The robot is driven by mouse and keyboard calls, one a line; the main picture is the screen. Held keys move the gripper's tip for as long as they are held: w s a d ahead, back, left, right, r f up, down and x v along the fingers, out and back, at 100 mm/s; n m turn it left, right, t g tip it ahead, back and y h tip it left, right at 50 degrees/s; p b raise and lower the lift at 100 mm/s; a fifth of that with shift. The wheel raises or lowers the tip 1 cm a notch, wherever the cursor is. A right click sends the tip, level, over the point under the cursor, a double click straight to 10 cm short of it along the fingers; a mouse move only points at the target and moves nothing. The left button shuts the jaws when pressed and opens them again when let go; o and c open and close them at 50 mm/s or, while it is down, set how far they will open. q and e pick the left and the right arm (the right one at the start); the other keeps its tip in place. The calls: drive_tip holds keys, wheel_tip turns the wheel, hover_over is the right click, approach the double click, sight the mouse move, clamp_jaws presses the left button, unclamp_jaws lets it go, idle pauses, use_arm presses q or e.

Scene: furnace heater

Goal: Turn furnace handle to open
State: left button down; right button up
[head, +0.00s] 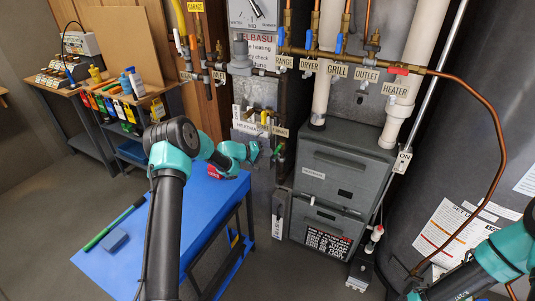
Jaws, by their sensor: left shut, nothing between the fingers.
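The grey furnace (340,170) stands at the centre right, with a panelled front. I cannot tell for sure which handle is the furnace handle. A small valve with a tag (280,131) too small to read sits on the pipes left of the furnace. My left gripper (262,153) is shut and empty, just left of that valve's pipe; whether it touches anything is unclear. My right arm enters at the lower right, and its gripper is not visible.
A copper pipe with tagged valves, among them a red handle (398,71) marked heater, runs above the furnace. A blue table (130,255) with a red item (222,172) stands under my left arm. A large dark tank (460,150) fills the right side.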

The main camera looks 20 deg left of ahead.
idle(0.5)
use_arm(q)
drive_tip(key=w+a+r+v, duration=0.1)
drive_tip(key=w+v, duration=0.1)
drive_tip(key=v, duration=1)
drive_tip(key=shift+s+a+r, duration=0.15)
drive_tip(key=shift+s+a, duration=0.1)
drive_tip(key=shift+a, duration=0.3)
drive_tip(key=c, duration=1.9)
unclamp_jaws()
